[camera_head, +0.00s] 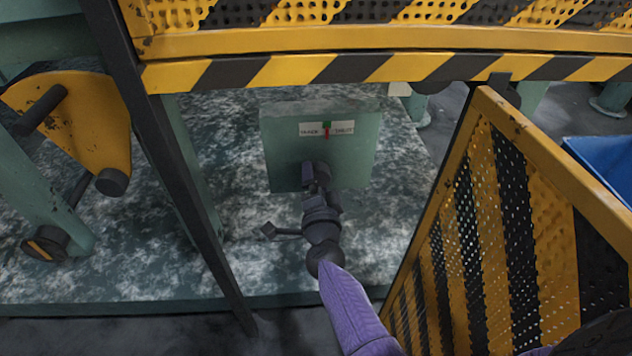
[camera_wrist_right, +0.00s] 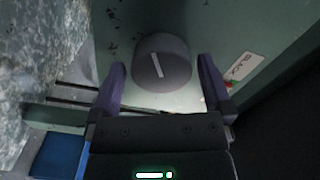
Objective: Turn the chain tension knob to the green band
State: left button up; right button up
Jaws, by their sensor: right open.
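The chain tension knob (camera_wrist_right: 161,62) is a dark round knob with a white line on its face, in the right wrist view. It sits on a pale green box (camera_head: 352,165). My right gripper (camera_head: 314,172) is open, with one finger on each side of the knob and gaps visible between fingers and knob. In the head view the gripper hides most of the knob. A white label plate (camera_head: 344,128) on the box carries a small green patch and a red mark just below it. The lettering is hard to read; "SLACK" shows in the wrist view (camera_wrist_right: 240,66). My left gripper is not visible.
A yellow and black striped guard (camera_head: 380,68) crosses above the box. A striped perforated panel (camera_head: 500,220) stands open close to the right of my arm. A dark post (camera_head: 185,180) stands left. A yellow bracket (camera_head: 85,120) is farther left. A blue container (camera_head: 600,160) is far right.

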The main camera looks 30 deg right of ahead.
jog(key=p+v, duration=0.3)
jog(key=v, duration=0.6)
jog(key=shift+s+a+p, duration=0.2)
jog(key=shift+s+p, duration=0.15)
